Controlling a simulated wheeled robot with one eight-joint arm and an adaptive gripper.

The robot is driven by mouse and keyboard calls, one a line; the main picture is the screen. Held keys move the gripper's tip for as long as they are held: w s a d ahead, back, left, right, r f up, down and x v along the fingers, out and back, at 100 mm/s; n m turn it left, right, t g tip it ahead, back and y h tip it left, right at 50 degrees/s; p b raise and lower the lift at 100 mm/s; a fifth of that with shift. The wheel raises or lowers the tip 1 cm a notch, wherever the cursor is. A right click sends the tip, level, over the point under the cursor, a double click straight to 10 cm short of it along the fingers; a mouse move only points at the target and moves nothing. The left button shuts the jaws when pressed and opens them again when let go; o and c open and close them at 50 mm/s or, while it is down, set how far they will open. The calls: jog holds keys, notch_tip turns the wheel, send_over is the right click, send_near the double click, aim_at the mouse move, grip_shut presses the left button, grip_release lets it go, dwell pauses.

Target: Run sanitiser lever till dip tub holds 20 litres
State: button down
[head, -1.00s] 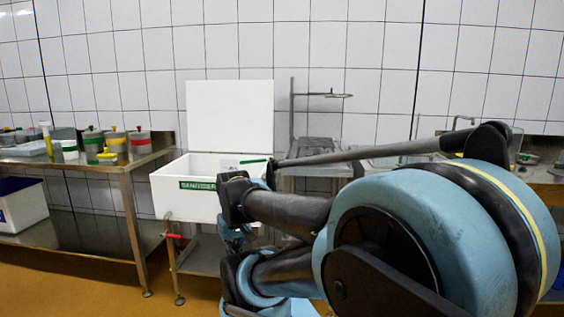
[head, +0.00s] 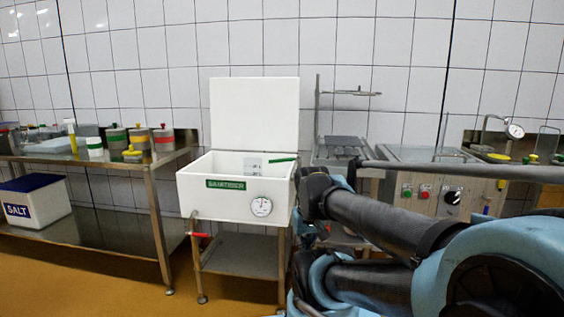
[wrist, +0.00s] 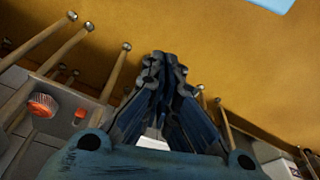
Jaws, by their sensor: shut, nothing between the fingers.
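A white tub (head: 232,208) labelled SANITISER stands on a steel stand, its lid (head: 254,115) upright behind it. A round dial (head: 261,206) is on its front; its reading is too small to tell. A green-handled lever (head: 283,160) shows at the tub's right rim, beside a small marked plate (head: 254,167) inside. A red handle (head: 198,235) sticks out low at the left of the stand. The liquid inside cannot be seen. My gripper (wrist: 165,62) is shut and empty in the wrist view, over the floor; I cannot make out its fingers in the head view.
A steel table (head: 150,170) with several coloured-lid pots stands left, a SALT box (head: 34,200) below it. A control panel with buttons and a black knob (head: 453,197) is at right, behind my arm. Steel legs (wrist: 113,68) and a red knob (wrist: 43,104) show in the wrist view.

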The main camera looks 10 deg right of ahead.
jog(key=w+r+n, duration=0.1)
jog(key=w+r, duration=0.8)
jog(key=w, duration=0.3)
jog(key=w+d+r+t, duration=0.1)
jog(key=w+r, duration=0.8)
jog(key=w, duration=0.3)
jog(key=w+r+n, duration=0.1)
jog(key=w+r, duration=0.7)
jog(key=w, duration=0.4)
jog(key=shift+y, duration=0.3)
jog(key=shift+w+a+f, duration=0.15)
jog(key=shift+w+f, duration=1.1)
jog(key=shift+f, duration=0.4)
jog(key=shift+w+a+f, duration=0.2)
jog(key=shift+w+f, duration=1)
jog(key=shift+f, duration=0.4)
jog(key=shift+w+a+f, duration=0.15)
jog(key=shift+w+f, duration=1.1)
jog(key=shift+f, duration=0.4)
